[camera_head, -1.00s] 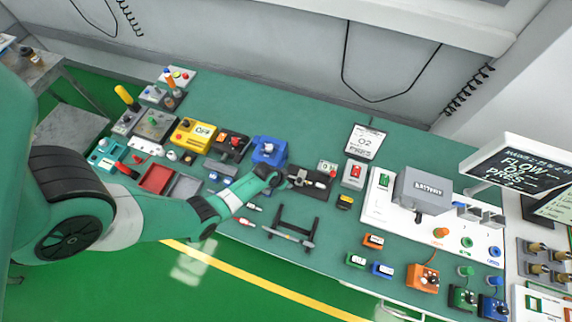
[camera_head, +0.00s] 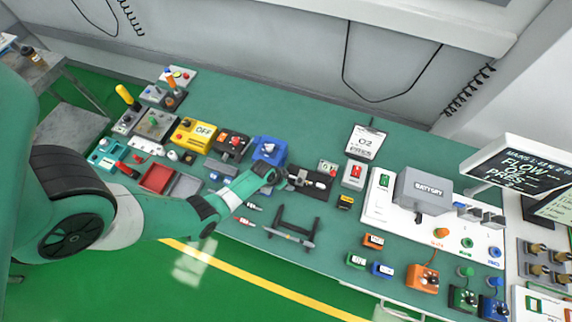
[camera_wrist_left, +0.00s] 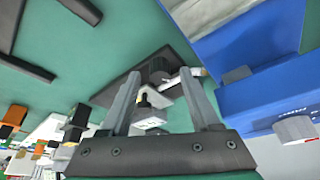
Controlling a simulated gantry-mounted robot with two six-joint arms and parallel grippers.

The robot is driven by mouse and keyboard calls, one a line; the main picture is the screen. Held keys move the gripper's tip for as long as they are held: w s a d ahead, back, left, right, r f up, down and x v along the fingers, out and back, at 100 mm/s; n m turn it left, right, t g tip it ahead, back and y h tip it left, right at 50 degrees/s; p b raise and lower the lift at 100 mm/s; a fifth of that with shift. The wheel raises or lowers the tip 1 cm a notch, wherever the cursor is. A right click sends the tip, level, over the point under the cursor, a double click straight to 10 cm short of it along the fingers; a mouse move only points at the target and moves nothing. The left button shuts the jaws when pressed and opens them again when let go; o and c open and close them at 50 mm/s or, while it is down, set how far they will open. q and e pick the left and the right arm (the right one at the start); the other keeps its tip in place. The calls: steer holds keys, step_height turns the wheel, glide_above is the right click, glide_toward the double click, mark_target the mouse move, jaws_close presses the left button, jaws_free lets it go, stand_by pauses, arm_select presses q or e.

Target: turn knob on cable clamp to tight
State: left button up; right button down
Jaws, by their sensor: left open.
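A dark base plate with a pale rod and small fittings, which looks like the cable clamp (camera_head: 312,184), lies near the middle of the green bench. In the left wrist view the dark plate (camera_wrist_left: 182,50) lies beyond my fingers, with a dark round part that may be its knob (camera_wrist_left: 160,70) and a white block near the fingertips. My left gripper (camera_head: 282,178) is at the plate's left end. Its two fingers stand apart in the left wrist view (camera_wrist_left: 162,80), with the fittings seen between them. I cannot tell whether they touch. The knob's setting is not readable.
A blue device (camera_head: 268,150) stands close beside my gripper; it fills the right of the wrist view (camera_wrist_left: 265,95). A black stand (camera_head: 292,228) lies nearer the front edge. A red-switch box (camera_head: 354,175) is right of the plate. Bare bench lies behind.

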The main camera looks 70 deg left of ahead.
arm_select(q)
steer(key=p+v, duration=0.9)
steer(key=v, duration=0.2)
steer(key=shift+r, duration=0.2)
